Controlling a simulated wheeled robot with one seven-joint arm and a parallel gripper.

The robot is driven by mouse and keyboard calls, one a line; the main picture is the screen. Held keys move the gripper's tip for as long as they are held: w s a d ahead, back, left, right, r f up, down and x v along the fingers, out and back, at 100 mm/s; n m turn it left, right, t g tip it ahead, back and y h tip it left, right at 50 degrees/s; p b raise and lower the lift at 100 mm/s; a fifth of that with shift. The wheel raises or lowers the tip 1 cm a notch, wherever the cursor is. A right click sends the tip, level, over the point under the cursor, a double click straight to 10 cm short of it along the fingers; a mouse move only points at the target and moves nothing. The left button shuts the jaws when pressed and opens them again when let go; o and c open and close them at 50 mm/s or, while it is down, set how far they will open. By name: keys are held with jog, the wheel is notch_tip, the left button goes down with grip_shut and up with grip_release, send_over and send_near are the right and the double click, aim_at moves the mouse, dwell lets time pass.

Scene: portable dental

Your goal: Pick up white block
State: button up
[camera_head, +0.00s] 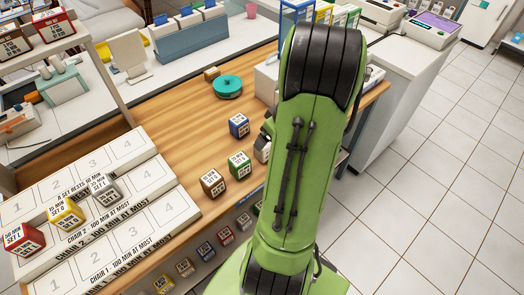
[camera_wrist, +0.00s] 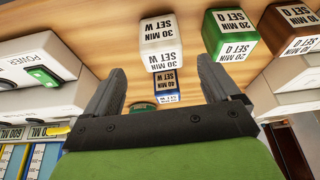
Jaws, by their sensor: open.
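The white block (camera_wrist: 162,30), marked "30 MIN SET W", stands on the wooden table in the wrist view, where its lettering is upside down. My gripper (camera_wrist: 162,76) is open, its two dark fingers apart to the left and right of the block's near end. Neither finger visibly touches it. In the head view my green arm hides most of the gripper, and only a pale part of the white block (camera_head: 262,152) shows beside the arm. Another whitish block (camera_head: 105,189) sits on the numbered rack (camera_head: 150,220) at left.
A blue block (camera_head: 239,125), a green block (camera_head: 239,165) and a brown block (camera_head: 213,183) stand near the white one. A teal round object (camera_head: 227,86) lies farther back. White devices flank my gripper in the wrist view. Bare wood (camera_head: 165,125) lies left of the blocks.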

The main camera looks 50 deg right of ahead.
jog(key=b+x, duration=0.2)
jog(key=x, duration=0.6)
jog(key=shift+s+a+f, duration=0.1)
jog(key=shift+f, duration=0.2)
jog(key=shift+r, duration=0.1)
jog(key=shift+c, duration=0.3)
jog(key=c, duration=1)
jog(key=shift+r, duration=0.1)
jog(key=shift+c, duration=0.2)
notch_tip(320, 180, up, 10)
jog(key=p, duration=0.3)
